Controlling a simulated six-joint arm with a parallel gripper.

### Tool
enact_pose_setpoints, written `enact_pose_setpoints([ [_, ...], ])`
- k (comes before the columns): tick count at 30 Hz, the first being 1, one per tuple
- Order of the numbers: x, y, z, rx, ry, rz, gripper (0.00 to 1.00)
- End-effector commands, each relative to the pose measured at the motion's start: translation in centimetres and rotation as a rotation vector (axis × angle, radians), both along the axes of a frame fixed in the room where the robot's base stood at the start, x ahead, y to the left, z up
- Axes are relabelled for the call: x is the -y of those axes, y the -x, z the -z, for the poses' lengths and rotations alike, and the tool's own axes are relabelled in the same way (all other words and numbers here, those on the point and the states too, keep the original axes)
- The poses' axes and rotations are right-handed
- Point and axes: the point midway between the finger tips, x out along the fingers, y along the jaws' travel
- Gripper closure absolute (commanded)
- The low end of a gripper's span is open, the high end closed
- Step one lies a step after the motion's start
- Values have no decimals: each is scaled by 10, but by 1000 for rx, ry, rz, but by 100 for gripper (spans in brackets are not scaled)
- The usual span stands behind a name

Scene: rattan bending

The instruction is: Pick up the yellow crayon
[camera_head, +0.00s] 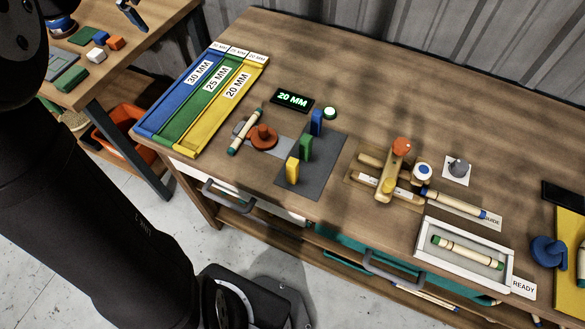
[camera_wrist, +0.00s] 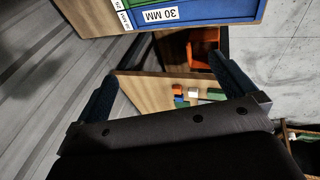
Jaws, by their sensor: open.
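I cannot make out a thing that is clearly a yellow crayon. In the head view a small upright yellow block (camera_head: 293,170) stands at the front of a dark grey mat (camera_head: 318,178), with a green block (camera_head: 306,147) and a blue block (camera_head: 317,122) behind it. My gripper (camera_wrist: 163,68) shows in the wrist view, with its two dark fingers wide apart and nothing between them. Beyond the fingers are the floor and a side table (camera_wrist: 150,88) with small coloured blocks, well away from the gripper.
In the head view a blue, green and yellow tray (camera_head: 163,118) lies at the workbench's left end. A white-rimmed tray (camera_head: 420,238) holds a wooden rod with green ends (camera_head: 467,252). A wooden jig (camera_head: 387,180) stands behind it. The bench's back is largely clear. An orange bin (camera_head: 113,140) is below left.

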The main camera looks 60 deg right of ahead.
Motion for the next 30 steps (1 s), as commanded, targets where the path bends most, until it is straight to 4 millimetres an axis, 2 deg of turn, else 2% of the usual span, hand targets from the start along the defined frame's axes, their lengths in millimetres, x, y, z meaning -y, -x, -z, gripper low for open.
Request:
enact_pose_setpoints([
  [4, 0, 0, 0, 0, 0, 0, 0],
  [12, 0, 0, 0, 0, 0, 0, 53],
  [20, 0, 1, 0, 1, 0, 2, 53],
  [22, 0, 8, 0, 5, -3, 21, 53],
  [23, 1, 14, 0, 8, -5, 39, 53],
  [26, 0, 53, 1, 35, -20, 149, 53],
  [29, -7, 112, 5, 80, -42, 330, 53],
  [30, -13, 137, 8, 102, -51, 413, 53],
])
